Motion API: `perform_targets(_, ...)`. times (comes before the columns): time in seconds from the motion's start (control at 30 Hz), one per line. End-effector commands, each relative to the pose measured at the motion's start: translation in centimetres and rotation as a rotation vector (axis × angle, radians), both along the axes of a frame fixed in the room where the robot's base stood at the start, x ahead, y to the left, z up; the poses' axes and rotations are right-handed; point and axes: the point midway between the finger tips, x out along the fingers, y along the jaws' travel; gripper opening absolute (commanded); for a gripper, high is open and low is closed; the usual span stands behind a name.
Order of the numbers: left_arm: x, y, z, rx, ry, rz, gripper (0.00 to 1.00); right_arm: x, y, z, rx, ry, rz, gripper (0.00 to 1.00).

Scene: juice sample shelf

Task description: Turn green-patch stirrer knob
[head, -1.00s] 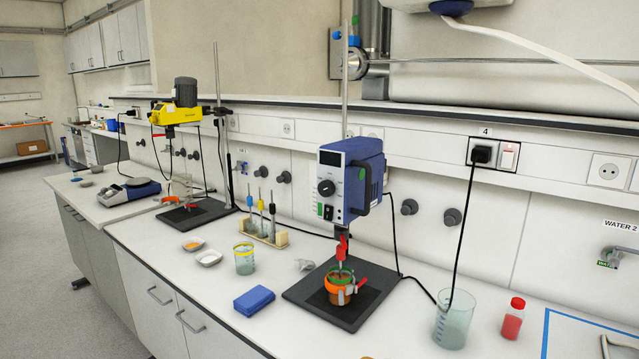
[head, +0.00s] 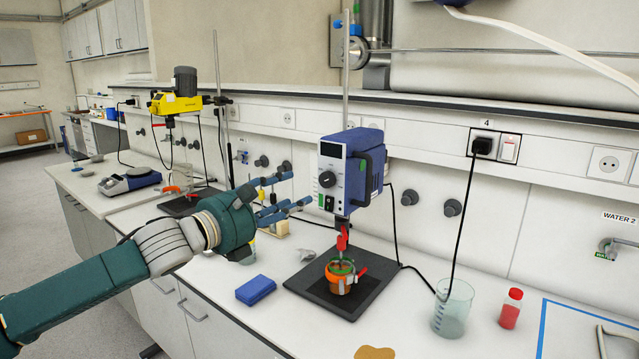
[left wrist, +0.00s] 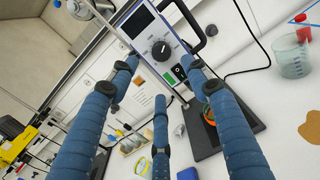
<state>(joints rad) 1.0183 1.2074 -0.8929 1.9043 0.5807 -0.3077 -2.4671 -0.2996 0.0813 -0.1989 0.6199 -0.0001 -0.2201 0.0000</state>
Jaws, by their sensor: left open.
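The blue and white stirrer (head: 350,175) stands on a rod over the bench. A small green patch (head: 321,201) is on its front panel, below a round black knob (head: 327,179). The knob (left wrist: 161,50) also shows in the left wrist view, with the green patch (left wrist: 179,72) below it. My left gripper (head: 297,189) is open and empty, its blue fingers spread towards the stirrer front from the left. In the left wrist view the fingertips (left wrist: 160,68) lie around and below the knob in the picture; contact is not visible. My right gripper is not in view.
An orange pot (head: 341,279) stands on the dark base plate (head: 314,296) under the stirrer. A blue block (head: 256,290), a beaker (head: 453,310) and a red bottle (head: 511,310) stand on the bench. A black cable (head: 466,215) hangs at right. A yellow stirrer (head: 178,106) stands farther left.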

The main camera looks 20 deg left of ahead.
Motion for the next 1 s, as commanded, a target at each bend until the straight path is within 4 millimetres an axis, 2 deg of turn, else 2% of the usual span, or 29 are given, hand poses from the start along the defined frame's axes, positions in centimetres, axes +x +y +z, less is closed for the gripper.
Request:
perform_targets(0.4, 6.7, -3.0, 0.3, -0.006, 0.003, -0.003, 0.48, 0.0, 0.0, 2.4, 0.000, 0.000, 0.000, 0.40)
perform_targets(0.53, 8.4, -3.6, 0.2, -0.005, 0.003, -0.002, 0.48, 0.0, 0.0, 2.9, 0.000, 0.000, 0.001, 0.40)
perform_targets(0.7, 9.4, -4.0, 0.0, -0.003, 0.003, -0.002, 0.48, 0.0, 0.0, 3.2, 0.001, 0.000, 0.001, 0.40)
perform_targets(1.0, 9.6, -4.1, -0.1, -0.002, 0.002, -0.002, 0.46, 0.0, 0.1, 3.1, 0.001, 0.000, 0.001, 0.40)
